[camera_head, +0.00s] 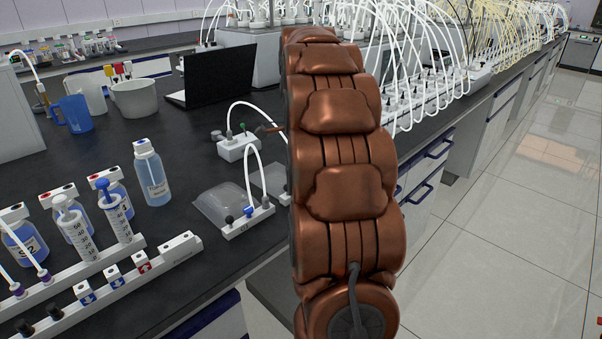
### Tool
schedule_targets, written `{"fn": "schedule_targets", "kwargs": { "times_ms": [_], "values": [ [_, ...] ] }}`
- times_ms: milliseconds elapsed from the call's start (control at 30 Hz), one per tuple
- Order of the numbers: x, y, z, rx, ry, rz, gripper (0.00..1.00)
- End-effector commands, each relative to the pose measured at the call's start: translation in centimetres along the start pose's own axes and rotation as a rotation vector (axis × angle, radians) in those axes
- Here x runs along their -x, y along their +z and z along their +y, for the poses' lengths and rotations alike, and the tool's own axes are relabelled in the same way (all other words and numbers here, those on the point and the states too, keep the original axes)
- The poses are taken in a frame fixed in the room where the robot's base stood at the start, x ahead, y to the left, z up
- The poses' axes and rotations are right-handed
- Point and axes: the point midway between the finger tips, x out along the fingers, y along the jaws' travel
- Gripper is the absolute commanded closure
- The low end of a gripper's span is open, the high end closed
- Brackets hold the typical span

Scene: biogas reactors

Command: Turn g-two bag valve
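A white valve block (238,148) with a green knob (242,127) and a white tube sits on the black bench, left of my arm. Its label is not readable from here. A nearer white block (248,222), whose label looks like G1, has a black knob, a blue knob and a tube. A clear bag (222,204) lies against it. Part of another clear bag (273,180) shows farther back, partly behind my arm. A thin copper tip (268,128), apparently part of my gripper, pokes out beside the farther block; contact cannot be told. My arm hides the rest of the gripper.
Syringes (75,225) in a white rack, several bottles, including a blue-liquid one (152,175), stand at left. A laptop (218,75), white tub (135,98) and blue jug (74,114) are behind. Tubed reactors line the bench at right. The floor (510,240) is clear.

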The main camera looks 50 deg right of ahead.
Motion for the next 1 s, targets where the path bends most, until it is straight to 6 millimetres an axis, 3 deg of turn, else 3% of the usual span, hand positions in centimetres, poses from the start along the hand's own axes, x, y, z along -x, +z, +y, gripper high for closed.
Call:
{"fn": "schedule_targets", "kwargs": {
  "times_ms": [367,400,633,1000],
  "values": [
    [-0.01,-0.01,0.01,-0.005,0.001,0.000,1.00],
    [-0.01,-0.01,0.01,-0.005,0.001,0.000,0.75],
    [0.00,0.00,0.01,-0.005,0.000,0.000,0.51],
    [0.25,0.01,0.00,-0.004,0.000,0.000,0.51]
  ]
}}
